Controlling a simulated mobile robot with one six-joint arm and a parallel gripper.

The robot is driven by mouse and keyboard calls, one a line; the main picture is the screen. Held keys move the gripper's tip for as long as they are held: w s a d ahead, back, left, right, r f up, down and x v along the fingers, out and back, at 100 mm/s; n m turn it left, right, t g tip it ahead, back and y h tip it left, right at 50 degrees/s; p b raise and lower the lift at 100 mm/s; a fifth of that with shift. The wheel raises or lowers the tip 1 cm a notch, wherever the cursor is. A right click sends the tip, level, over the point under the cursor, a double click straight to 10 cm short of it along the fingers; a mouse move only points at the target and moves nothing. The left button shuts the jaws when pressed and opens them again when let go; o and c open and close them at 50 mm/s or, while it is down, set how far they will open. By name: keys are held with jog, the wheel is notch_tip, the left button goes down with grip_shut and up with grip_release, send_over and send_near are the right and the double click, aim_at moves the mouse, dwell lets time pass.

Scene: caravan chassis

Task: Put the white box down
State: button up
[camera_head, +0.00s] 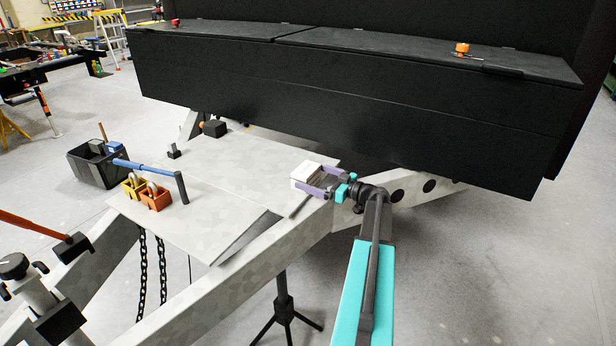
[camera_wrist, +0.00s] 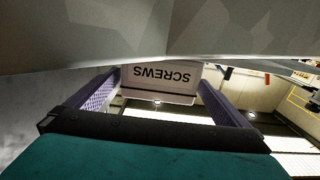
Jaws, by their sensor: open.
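The white box (camera_head: 305,174) sits at the right part of the pale metal plate (camera_head: 262,160) on the chassis. In the wrist view the white box (camera_wrist: 160,82) shows upside down, with the word SCREWS on its face, against the grey plate surface. My gripper (camera_head: 310,181) is at the box, with its purple fingers on either side of it. In the wrist view my gripper (camera_wrist: 155,95) has its fingers apart, one to each side of the box. The box's far side is hidden.
A long black chest (camera_head: 350,90) stands behind the plate. The plate between bins and box is clear.

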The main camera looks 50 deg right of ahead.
jog(key=v, duration=0.9)
jog(key=shift+b, duration=0.35)
